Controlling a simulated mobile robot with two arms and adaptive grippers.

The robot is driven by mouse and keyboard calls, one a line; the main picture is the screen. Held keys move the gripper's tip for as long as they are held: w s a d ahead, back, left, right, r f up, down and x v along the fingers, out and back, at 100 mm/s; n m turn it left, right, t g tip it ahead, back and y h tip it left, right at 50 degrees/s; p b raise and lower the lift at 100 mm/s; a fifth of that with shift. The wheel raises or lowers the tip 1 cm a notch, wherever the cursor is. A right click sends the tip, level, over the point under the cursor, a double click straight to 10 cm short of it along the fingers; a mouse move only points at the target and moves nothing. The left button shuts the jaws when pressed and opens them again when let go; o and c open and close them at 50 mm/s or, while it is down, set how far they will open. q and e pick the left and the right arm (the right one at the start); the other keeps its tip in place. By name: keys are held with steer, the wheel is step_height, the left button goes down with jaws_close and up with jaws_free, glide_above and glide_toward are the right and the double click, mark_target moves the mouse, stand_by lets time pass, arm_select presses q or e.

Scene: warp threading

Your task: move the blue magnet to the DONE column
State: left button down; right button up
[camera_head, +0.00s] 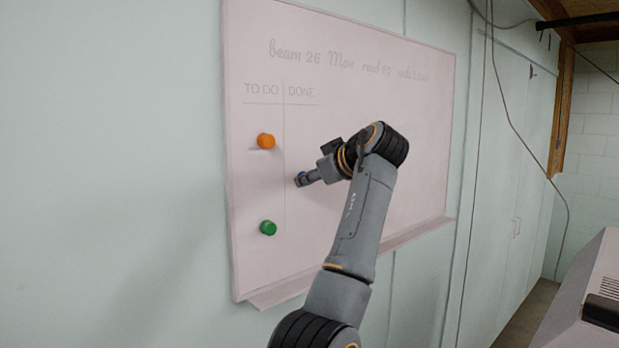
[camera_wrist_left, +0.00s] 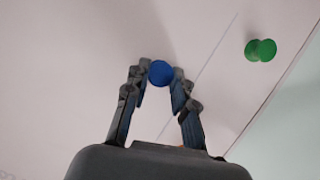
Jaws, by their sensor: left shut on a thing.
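A whiteboard (camera_head: 400,130) hangs on the wall with the headings TO DO (camera_head: 261,90) and DONE (camera_head: 301,91) and a thin vertical line between the columns. The blue magnet (camera_wrist_left: 160,73) sits between the fingertips of my left gripper (camera_wrist_left: 160,85) in the left wrist view. In the head view the left gripper (camera_head: 302,180) is at the board just right of the line, under DONE, and hides most of the magnet. The gripper is shut on the magnet. I cannot tell whether the magnet touches the board. My right gripper is not in view.
An orange magnet (camera_head: 265,141) and a green magnet (camera_head: 267,228) are in the TO DO column. The green one also shows in the left wrist view (camera_wrist_left: 260,50). A ledge (camera_head: 350,262) runs along the board's bottom. The DONE column below my gripper is clear.

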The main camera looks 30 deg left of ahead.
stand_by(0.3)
arm_select(q)
steer(key=c, duration=1.3)
jaws_free()
steer(key=shift+w, duration=0.1)
steer(key=shift+c, duration=0.2)
steer(key=o, duration=0.3)
steer(key=shift+w+f, duration=0.1)
steer(key=v, duration=1.1)
steer(key=shift+d, duration=0.4)
